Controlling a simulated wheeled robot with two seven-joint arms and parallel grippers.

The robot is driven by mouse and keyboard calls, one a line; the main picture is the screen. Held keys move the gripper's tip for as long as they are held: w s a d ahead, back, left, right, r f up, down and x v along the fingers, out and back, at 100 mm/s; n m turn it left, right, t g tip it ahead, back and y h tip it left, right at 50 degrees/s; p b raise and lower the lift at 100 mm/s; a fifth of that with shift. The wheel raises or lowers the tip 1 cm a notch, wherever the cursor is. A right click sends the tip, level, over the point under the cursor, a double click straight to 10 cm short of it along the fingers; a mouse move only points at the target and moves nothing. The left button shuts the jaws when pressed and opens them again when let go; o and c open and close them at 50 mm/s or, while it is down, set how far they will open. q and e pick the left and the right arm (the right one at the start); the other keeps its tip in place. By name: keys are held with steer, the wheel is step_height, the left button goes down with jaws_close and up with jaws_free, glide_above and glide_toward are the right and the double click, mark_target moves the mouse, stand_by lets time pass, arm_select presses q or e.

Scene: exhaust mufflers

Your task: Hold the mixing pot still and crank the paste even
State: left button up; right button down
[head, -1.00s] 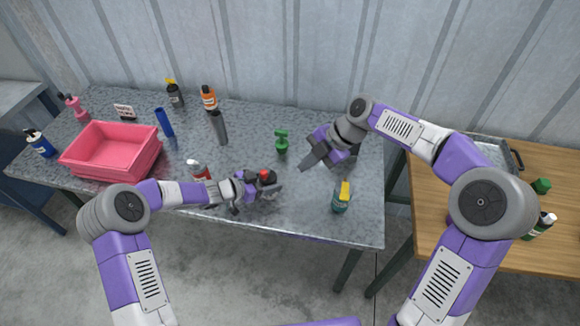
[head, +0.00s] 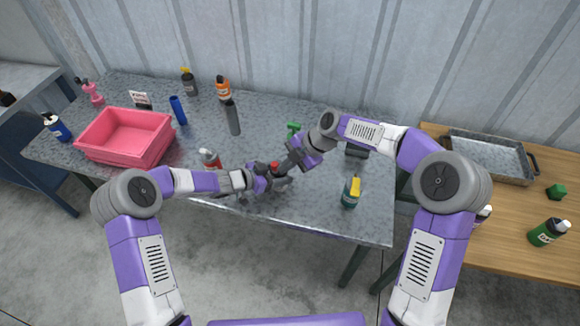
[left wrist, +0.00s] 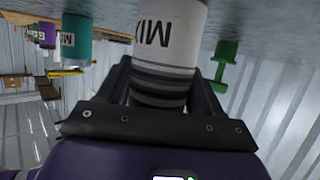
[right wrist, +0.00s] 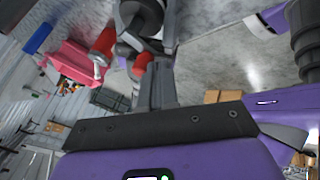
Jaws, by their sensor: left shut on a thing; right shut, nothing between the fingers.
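The mixing pot, a white cylinder with dark bands and letters reading MIX, fills the upper middle of the left wrist view (left wrist: 170,35). My left gripper (head: 270,184) is shut around its banded part. In the head view the pot is mostly hidden by my grippers; a red knob (head: 274,165) shows at its top. My right gripper (head: 288,166) is beside the top of the pot, its fingers shut with nothing between them. In the right wrist view a red part (right wrist: 143,63) lies beside the fingers; I cannot tell whether they touch. The paste is not visible.
A teal bottle with a yellow top (head: 351,192) stands right of the pot. A green object (head: 293,129) is behind it, and a red-and-white bottle (head: 210,159) is to the left. A pink crate (head: 124,136) sits at the left. The metal table (head: 320,205) is clear in front.

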mark_target(273, 167)
steer(key=shift+a+m, duration=0.1)
steer(key=shift+m, duration=0.2)
steer(key=shift+a+m+t, duration=0.1)
steer(key=shift+m+t, duration=0.3)
steer(key=shift+s+a+m+t, duration=0.15)
steer(key=shift+m+t, duration=0.25)
steer(key=shift+m, duration=0.3)
steer(key=m+t+h, duration=0.1)
steer(key=m, duration=0.1)
steer(key=a+m+t+h, duration=0.1)
steer(key=m, duration=0.2)
steer(key=a+m+t+h, duration=0.1)
steer(key=m+h, duration=0.1)
steer(key=m, duration=0.1)
steer(key=shift+s+f+t, duration=0.2)
steer(key=shift+f+t, duration=0.1)
steer(key=shift+t, duration=0.1)
steer(key=m, duration=0.1)
steer(key=m+h, duration=0.1)
steer(key=shift+a+m+t, duration=0.3)
steer(key=m+h, duration=0.1)
steer(key=m, duration=0.1)
steer(key=m+h, duration=0.1)
steer(key=m, duration=0.1)
steer(key=m+h, duration=0.2)
steer(key=shift+w+a+r, duration=0.15)
steer(key=shift+w+a, duration=0.15)
steer(key=shift+w+a+r+m, duration=0.1)
steer(key=shift+a+m, duration=0.05)
steer(key=shift+m, duration=0.25)
